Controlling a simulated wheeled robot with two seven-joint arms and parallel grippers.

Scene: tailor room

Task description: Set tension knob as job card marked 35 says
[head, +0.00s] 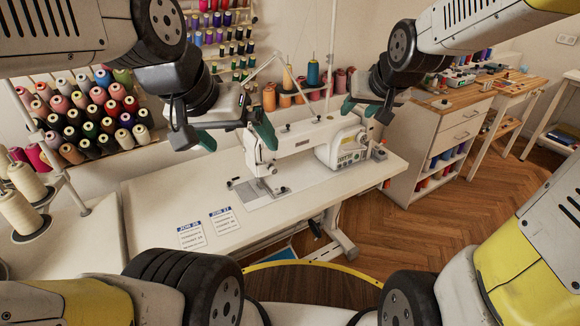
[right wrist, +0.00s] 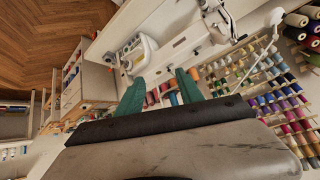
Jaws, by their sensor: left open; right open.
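A white sewing machine (head: 300,139) stands on the white table (head: 150,205). Two job cards lie flat at the table's front: a left card (head: 191,236) and a right card (head: 224,220). Their print is too small to read surely. The tension knob cannot be made out; the machine's needle head (head: 254,158) is partly behind my left gripper. My left gripper (head: 236,139) is open and empty, in front of and above the needle head. My right gripper (head: 367,108) is open and empty above the machine's right end. Its green fingers also show in the right wrist view (right wrist: 160,92).
A rack of thread spools (head: 85,115) stands at the left, and more spools hang on the back wall. Large cream cones (head: 22,210) stand at the front left. A wooden-topped cabinet (head: 440,135) is at the right. The table's front left is clear around the cards.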

